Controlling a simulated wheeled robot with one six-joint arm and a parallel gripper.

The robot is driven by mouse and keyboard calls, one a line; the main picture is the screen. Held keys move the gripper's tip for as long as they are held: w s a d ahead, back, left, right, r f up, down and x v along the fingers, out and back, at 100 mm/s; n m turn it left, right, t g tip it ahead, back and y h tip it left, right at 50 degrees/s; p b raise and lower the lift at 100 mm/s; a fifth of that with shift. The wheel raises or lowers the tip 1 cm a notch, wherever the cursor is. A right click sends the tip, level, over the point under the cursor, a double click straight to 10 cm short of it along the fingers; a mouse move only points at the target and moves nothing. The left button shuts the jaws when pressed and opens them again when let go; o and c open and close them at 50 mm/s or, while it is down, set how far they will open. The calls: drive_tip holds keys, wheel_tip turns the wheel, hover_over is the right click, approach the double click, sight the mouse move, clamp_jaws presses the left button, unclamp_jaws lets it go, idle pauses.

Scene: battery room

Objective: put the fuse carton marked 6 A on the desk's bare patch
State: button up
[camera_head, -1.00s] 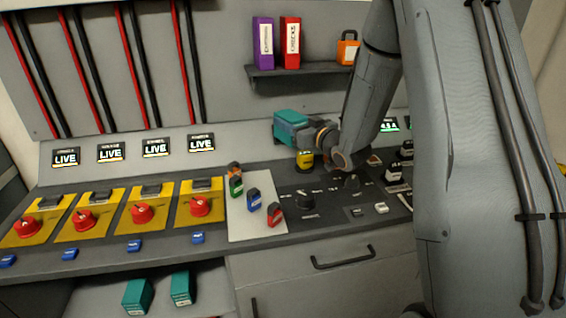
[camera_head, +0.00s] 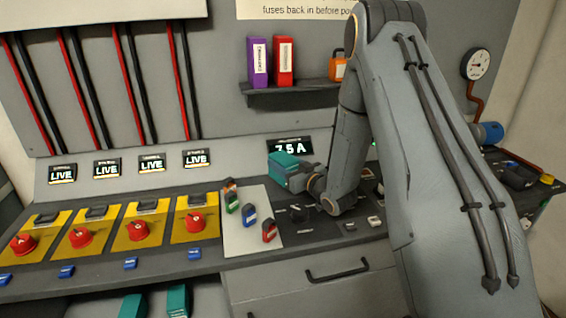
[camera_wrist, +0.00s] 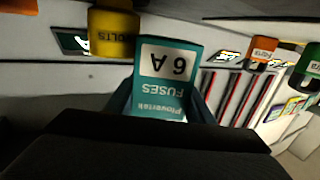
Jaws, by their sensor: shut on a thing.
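The teal fuse carton marked 6 A (camera_wrist: 166,75) is in my gripper; its label reads upside down in the wrist view. I cannot tell whether the carton touches anything beneath. My arm hides part of the desk on the right, and I cannot make out which area is the bare patch.
A pale panel (camera_head: 243,240) carries several coloured padlock-like pieces. Red switches on yellow plates (camera_head: 140,232) line the left. A shelf (camera_head: 290,98) with purple and red binders is above. Teal cartons (camera_head: 178,300) sit below the desk. A yellow VOLTS piece (camera_wrist: 114,32) is close to the held carton.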

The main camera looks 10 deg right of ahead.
drive_tip(key=shift+f+b, duration=0.45)
drive_tip(key=shift+f, duration=0.05)
drive_tip(key=o, duration=1.6)
drive_tip(key=shift+s+f, duration=0.1)
drive_tip(key=shift+f, duration=0.15)
drive_tip(key=shift+r, duration=0.25)
drive_tip(key=r+b+v, duration=0.1)
drive_tip(key=v, duration=1.1)
drive_tip(key=shift+b, duration=0.4)
drive_tip(key=shift+r, duration=0.1)
